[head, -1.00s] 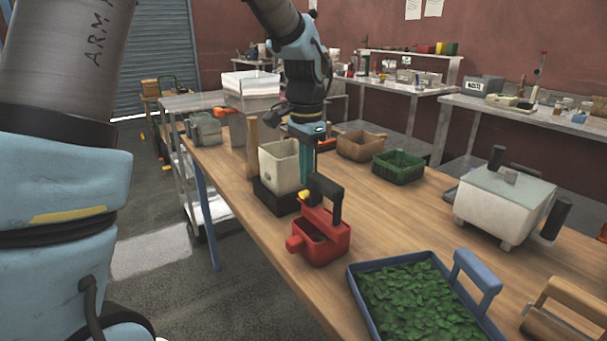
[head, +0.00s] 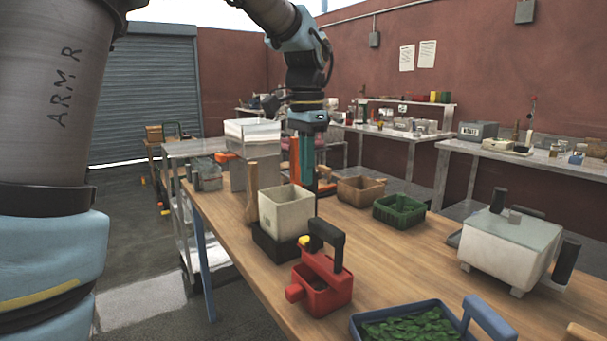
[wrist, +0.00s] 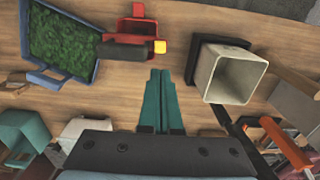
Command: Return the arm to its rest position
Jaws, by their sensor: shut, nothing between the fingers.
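My gripper (head: 306,184) hangs from my arm above the wooden table (head: 400,262), pointing down, behind the square cream container in the head view. In the wrist view its two teal fingers (wrist: 158,78) are together with nothing between them. They are clear of the cream container (wrist: 228,74), which is at their right, and of the red box with a black handle (wrist: 138,30), beyond them. The fingertips are partly hidden in the head view.
The cream container (head: 286,210) stands on a black base. The red box (head: 322,285) is in front of it. A blue tray of green leaves (head: 408,328), a green basket (head: 399,210), a brown basket (head: 360,190) and a white lidded box (head: 508,248) share the table.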

